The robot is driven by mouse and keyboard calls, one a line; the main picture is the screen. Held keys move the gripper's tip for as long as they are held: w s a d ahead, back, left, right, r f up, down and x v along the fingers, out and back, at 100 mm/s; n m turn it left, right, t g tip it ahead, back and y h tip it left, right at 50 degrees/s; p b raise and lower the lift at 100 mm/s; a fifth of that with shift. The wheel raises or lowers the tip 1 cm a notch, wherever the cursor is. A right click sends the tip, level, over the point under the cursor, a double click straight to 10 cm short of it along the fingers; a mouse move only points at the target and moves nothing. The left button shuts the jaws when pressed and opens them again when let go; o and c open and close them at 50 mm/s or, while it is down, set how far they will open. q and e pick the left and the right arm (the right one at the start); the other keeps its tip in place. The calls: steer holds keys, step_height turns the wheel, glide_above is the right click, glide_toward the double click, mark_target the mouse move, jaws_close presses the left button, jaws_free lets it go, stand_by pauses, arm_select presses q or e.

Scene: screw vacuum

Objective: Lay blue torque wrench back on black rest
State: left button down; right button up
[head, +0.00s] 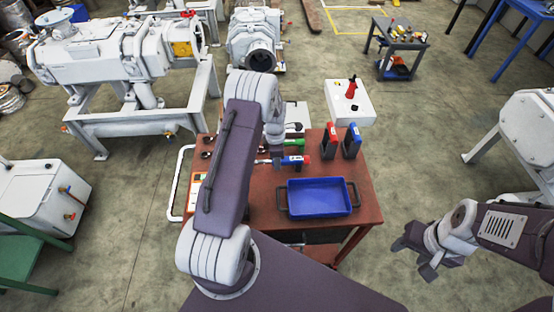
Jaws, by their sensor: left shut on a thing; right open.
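The blue torque wrench (293,160), with a red end, lies crosswise above the red-brown table (367,196). My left gripper (277,157) is shut on it; the arm comes over the table from the front and hides part of the jaws. I cannot tell whether the wrench touches what is under it. A green-handled tool (293,143) lies just behind it. The black rest is not clearly seen; the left arm covers much of that area. My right gripper (424,261) is open and empty, off the table to the right.
A blue tray (320,209) with dark handles sits at the table's front. Two black holders stand at the back right, one red-topped (330,141) and one blue-topped (352,141).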

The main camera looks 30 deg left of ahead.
arm_select(q)
steer(key=c, duration=1)
jaws_free()
steer(key=shift+c, duration=0.2)
steer(key=o, duration=0.8)
steer(key=shift+r, duration=0.1)
steer(key=shift+r+p, duration=0.85)
steer(key=shift+r, duration=0.1)
